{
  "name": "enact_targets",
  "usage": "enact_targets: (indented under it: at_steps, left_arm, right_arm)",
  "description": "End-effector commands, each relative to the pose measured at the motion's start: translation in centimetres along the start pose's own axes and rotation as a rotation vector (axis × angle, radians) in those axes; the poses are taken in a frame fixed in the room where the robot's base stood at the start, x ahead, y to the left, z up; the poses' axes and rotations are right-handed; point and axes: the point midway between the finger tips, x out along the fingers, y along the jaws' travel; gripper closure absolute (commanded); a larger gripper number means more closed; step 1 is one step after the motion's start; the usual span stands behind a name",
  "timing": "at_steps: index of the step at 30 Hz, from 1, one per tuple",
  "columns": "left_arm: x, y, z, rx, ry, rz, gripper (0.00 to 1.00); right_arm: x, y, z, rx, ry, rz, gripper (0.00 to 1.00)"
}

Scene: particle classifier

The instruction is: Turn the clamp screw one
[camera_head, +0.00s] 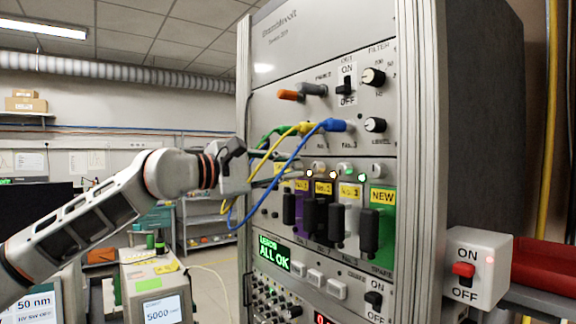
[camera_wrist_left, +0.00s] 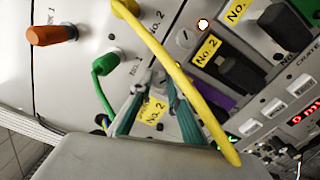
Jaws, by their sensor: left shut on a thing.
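My left gripper (camera_head: 288,170) reaches in from the left to the front panel of the rack, at the yellow label of the first module (camera_head: 302,186). In the left wrist view the gripper's two narrow fingers (camera_wrist_left: 150,86) come together at the panel, just above a yellow label (camera_wrist_left: 152,110). They are shut on clamp screw one, which their tips hide, so its turn angle cannot be read. Another clamp screw (camera_wrist_left: 183,37) shows bare above the neighbouring module's label (camera_wrist_left: 207,50). My right gripper is in neither view.
Green (camera_head: 268,136), yellow (camera_head: 303,128) and blue (camera_head: 334,125) cable plugs sit above the modules. The yellow and blue cables loop down past my left gripper. Dark module handles (camera_head: 369,230) stick out below. A green display (camera_head: 273,254) reads ALL OK.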

Motion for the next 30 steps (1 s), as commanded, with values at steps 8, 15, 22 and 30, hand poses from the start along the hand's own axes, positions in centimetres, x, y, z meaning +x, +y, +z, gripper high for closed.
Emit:
enact_targets:
  at_steps: [8,15,22,30]
  left_arm:
    - [0.0,0.1,0.1,0.262,-0.007,0.0,1.0]
    - [0.0,0.1,0.1,0.488,-0.011,-0.002,1.0]
    - [0.0,0.1,0.0,0.691,-0.015,-0.002,1.0]
    - [0.0,-0.1,0.0,0.868,-0.02,-0.004,1.0]
  right_arm:
    - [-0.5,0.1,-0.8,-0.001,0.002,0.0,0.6]
    - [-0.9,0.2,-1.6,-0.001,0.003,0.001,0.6]
    - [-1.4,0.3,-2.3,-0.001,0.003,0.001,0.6]
    - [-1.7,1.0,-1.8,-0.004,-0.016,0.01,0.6]
